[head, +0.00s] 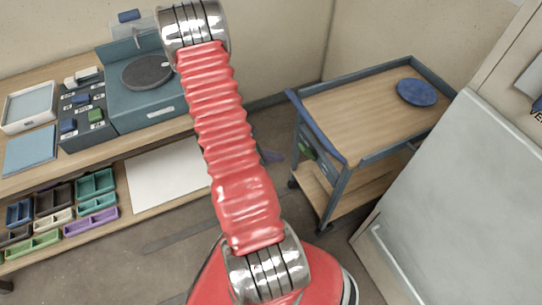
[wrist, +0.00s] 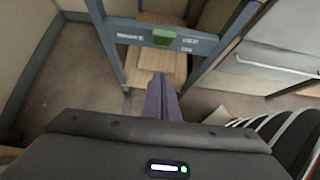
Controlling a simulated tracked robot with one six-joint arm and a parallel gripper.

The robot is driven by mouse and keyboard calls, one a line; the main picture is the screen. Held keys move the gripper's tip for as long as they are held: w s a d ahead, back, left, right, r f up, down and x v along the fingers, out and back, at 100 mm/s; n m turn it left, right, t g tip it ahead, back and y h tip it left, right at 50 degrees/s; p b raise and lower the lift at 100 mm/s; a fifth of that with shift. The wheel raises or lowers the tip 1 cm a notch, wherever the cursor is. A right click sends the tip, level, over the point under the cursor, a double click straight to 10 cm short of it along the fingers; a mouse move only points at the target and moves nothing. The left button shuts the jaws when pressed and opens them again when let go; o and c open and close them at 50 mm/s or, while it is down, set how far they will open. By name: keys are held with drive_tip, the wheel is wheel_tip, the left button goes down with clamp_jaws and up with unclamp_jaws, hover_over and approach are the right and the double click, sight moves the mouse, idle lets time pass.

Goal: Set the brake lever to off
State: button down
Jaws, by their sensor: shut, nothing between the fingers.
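The brake lever is a green handle (wrist: 164,38) on the blue-grey end rail of a cart in the wrist view. White labels too blurred to read sit to its left and right. In the head view the lever shows as a small green patch (head: 308,152) on the cart's left side. My gripper (wrist: 161,78) has purple fingers that are shut and empty, pointing toward the lever, with a gap between them in the picture. In the head view only a purple bit of the gripper (head: 272,156) shows beside my red arm, left of the cart.
The cart (head: 345,113) has a wooden top with a blue disc (head: 416,92) and a lower shelf. A pale cabinet (head: 450,190) stands close on its right. A bench (head: 150,135) with trays and a blue machine stands left. Bare floor lies between bench and cart.

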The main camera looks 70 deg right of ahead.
sight(308, 152)
drive_tip(key=s+d+f, duration=0.1)
drive_tip(key=s+d, duration=0.3)
drive_tip(key=d, duration=0.1)
drive_tip(key=shift+s+d, duration=0.15)
drive_tip(key=shift+s, duration=0.15)
drive_tip(key=shift+w+r, duration=0.1)
idle(0.5)
